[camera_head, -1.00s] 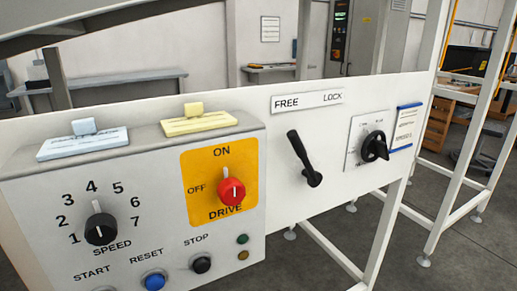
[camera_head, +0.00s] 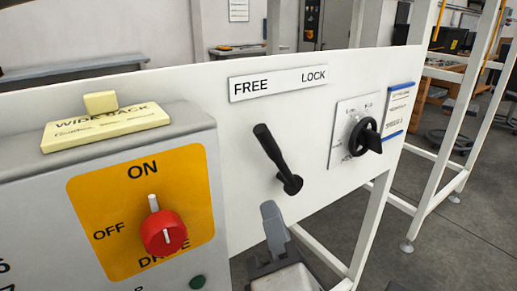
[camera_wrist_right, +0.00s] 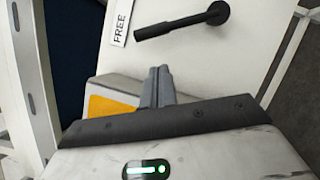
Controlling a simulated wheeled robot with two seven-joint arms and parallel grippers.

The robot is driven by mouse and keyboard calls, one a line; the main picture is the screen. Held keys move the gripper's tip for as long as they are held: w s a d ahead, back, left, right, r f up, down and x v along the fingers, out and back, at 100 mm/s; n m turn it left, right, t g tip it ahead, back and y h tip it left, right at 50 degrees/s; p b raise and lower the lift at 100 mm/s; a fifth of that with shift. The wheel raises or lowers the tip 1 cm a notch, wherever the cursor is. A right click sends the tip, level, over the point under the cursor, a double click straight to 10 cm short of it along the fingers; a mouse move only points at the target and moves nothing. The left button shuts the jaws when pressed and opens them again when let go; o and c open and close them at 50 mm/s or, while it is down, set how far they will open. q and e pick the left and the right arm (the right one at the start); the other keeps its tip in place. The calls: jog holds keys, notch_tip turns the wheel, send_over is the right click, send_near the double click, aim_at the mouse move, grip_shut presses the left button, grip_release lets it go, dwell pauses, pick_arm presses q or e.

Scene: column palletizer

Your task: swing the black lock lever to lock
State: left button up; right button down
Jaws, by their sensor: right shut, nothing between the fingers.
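The black lock lever (camera_head: 270,147) is mounted on the white panel and tilts up and to the left from its pivot, toward the FREE end of the FREE/LOCK label (camera_head: 278,83). In the right wrist view the lever (camera_wrist_right: 183,25) lies beyond the fingertips. My right gripper (camera_head: 272,212) is below the lever, apart from it in the head view. Its fingers (camera_wrist_right: 158,75) are shut together and empty. My left gripper is out of view.
A control box with a red drive knob (camera_head: 164,232) and a yellow card holder (camera_head: 105,124) stands left of the lever. A black rotary knob (camera_head: 366,138) and a blue-edged card (camera_head: 399,110) are to its right. Bare white panel surrounds the lever.

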aim_at(273, 156)
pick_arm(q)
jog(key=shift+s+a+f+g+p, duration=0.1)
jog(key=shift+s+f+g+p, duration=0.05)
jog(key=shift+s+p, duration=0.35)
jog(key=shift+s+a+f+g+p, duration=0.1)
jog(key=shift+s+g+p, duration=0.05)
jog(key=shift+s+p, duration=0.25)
pick_arm(e)
jog(key=r+x, duration=0.1)
jog(key=x, duration=0.8)
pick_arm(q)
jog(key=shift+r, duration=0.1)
pick_arm(e)
jog(key=shift+w+a+r, duration=0.1)
jog(key=shift+w, duration=0.05)
